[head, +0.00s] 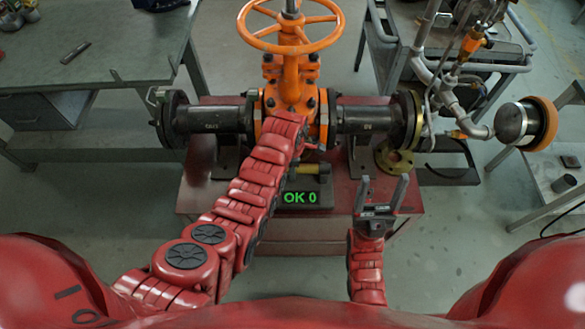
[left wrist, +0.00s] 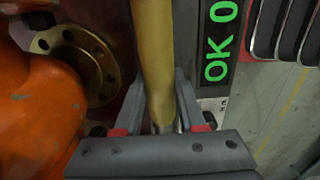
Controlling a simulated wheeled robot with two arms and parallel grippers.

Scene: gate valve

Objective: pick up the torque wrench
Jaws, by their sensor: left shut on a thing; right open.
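The torque wrench (head: 308,169) shows in the head view as a short yellow length beside the display, below the orange gate valve (head: 290,95). In the left wrist view the wrench (left wrist: 153,50) is a yellow bar running between the fingers of my left gripper (left wrist: 156,98), which is shut on it. In the head view my left arm hides most of that gripper and part of the wrench. My right gripper (head: 382,188) is open and empty, fingers pointing up the picture, over the right front of the red stand (head: 240,238).
A display (head: 300,198) reads "OK 0" at the stand's front. Black pipes (head: 365,118) flank the valve, under the orange handwheel (head: 290,25). A brass flange (head: 394,160) lies to the right. A workbench (head: 110,45) stands at left. Piping (head: 460,110) fills the right.

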